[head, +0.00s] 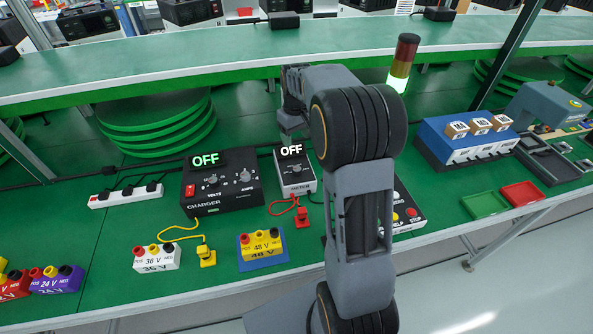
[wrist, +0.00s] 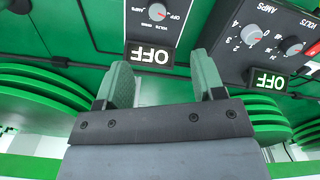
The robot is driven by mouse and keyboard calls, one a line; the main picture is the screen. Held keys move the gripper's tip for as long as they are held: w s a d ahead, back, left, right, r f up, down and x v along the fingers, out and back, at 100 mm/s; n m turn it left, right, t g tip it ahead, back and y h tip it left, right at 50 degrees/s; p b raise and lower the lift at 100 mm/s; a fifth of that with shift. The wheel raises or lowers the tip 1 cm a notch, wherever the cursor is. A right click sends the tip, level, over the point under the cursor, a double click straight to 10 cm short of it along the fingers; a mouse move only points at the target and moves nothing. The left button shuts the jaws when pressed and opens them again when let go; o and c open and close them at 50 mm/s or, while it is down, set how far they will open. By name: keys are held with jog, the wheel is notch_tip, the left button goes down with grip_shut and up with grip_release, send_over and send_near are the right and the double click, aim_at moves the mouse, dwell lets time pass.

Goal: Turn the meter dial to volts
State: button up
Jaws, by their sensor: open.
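The meter (head: 305,186) is a small grey and black box on the green bench, with a lit display reading OFF. Its round grey dial (wrist: 157,12) with a red mark shows upside down at the top of the wrist view, with small lettering beside it. My gripper (wrist: 160,75) is open and empty, its two green-grey fingers spread on either side of the meter's OFF display (wrist: 150,54) in the picture. The fingers appear apart from the dial. In the head view my gripper is by the meter's back edge, largely hidden by my arm.
The charger (head: 222,190), with two knobs and an OFF display, stands left of the meter. A red plug (head: 302,217) and the yellow 48 V battery (head: 261,245) lie in front. A button panel (head: 405,212) is partly behind my arm. A shelf (head: 180,52) runs behind.

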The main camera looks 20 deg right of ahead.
aim_at(297, 168)
jog(key=f, duration=1.4)
jog(key=shift+w+d+f, duration=0.25)
jog(key=shift+w+f, duration=0.05)
jog(key=shift+c, duration=0.4)
jog(key=c, duration=0.8)
jog(key=shift+c, duration=0.2)
jog(key=m, duration=0.4)
jog(key=shift+m+b, duration=0.4)
jog(key=m, duration=0.4)
jog(key=shift+m+b, duration=0.35)
jog(key=shift+m, duration=0.05)
